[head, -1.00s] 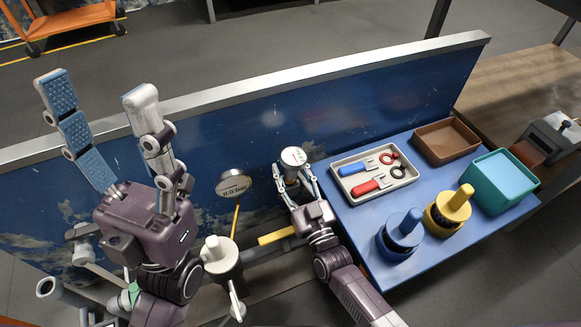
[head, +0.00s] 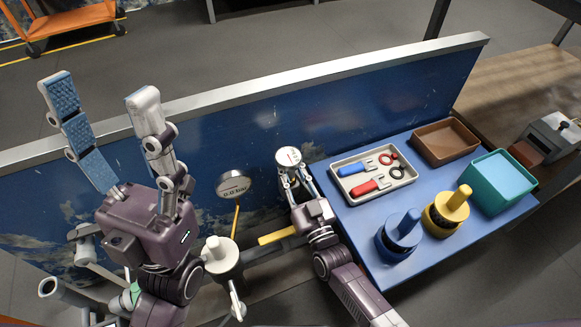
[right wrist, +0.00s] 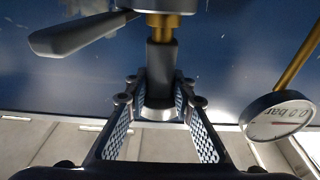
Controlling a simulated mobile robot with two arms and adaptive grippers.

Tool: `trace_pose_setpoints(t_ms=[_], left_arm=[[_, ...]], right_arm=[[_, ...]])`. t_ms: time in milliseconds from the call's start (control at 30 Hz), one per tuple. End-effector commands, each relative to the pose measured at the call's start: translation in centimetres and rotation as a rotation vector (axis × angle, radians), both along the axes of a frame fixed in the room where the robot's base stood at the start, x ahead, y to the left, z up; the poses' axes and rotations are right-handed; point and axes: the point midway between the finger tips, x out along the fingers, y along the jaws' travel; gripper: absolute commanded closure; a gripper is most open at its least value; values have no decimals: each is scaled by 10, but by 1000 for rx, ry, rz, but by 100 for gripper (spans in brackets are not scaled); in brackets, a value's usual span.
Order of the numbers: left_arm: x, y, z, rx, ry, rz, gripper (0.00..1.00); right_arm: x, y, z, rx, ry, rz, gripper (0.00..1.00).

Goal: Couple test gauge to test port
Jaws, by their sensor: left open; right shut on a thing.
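My right gripper (head: 290,172) is shut on the test gauge (head: 288,157), a small round gauge with a pale face, held upright in front of the blue panel. In the right wrist view, the fingers (right wrist: 160,115) close around its silver-rimmed case, and its dark stem (right wrist: 162,68) lines up with a brass test port (right wrist: 162,27) beside a dark lever handle (right wrist: 80,36). I cannot tell whether stem and port are joined. My left gripper (head: 98,90) is open and empty, raised at the left, its blue-padded fingers wide apart.
The blue table (head: 345,215) bears a tool tray (head: 338,162), a brown tray (head: 418,150), a teal bin (head: 497,190) and blue and yellow knobbed pieces.

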Motion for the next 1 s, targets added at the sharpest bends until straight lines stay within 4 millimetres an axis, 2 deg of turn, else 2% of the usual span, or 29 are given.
trace_pose_setpoints(t_ms=[300,1000], left_arm=[[0,0,7,0,-2,0,41],[-1,0,-1,0,-2,0,41]], right_arm=[[1,0,1,-4,12,0,100],[0,0,-9,-4,12,0,100]])
